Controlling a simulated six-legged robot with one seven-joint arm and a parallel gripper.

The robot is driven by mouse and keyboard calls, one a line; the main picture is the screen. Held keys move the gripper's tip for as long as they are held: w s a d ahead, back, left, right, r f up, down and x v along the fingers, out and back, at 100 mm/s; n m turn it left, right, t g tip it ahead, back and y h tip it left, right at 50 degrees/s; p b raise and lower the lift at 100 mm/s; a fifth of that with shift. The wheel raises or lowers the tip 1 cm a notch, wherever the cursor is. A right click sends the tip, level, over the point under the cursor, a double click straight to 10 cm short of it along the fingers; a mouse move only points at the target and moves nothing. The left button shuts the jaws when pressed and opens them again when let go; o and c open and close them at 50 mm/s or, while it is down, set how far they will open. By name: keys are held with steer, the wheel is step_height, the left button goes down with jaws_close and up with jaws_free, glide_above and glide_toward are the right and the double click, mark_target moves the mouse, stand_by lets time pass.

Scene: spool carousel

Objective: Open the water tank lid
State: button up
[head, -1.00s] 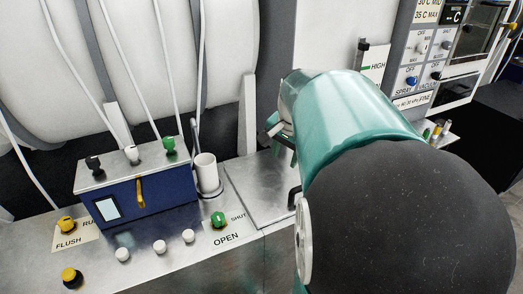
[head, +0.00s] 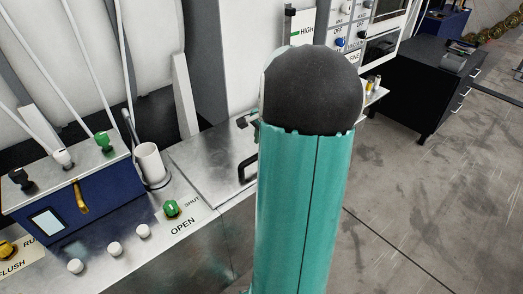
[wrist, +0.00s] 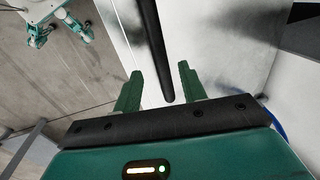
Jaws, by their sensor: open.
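The water tank lid looks to be the flat metal plate (head: 202,158) on the counter, lying closed, with a black handle (head: 246,168) at its right side. In the head view my arm hides part of the area beside the handle, and only a bit of my gripper (head: 243,122) shows, above and behind the handle. In the wrist view my gripper (wrist: 160,88) is open. A dark bar (wrist: 150,45), probably the lid handle, reaches down between its two green fingers. The fingers are apart from each other and not closed on the bar.
A blue box (head: 80,205) with knobs and a white cup (head: 150,163) stand left of the plate. A green OPEN/SHUT knob (head: 171,208) is in front. A level gauge marked HIGH (head: 301,30) is behind. The floor (head: 420,190) at right is clear.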

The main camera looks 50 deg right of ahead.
steer(key=f, duration=0.2)
steer(key=w+f, duration=0.1)
steer(key=f, duration=0.1)
jaws_close()
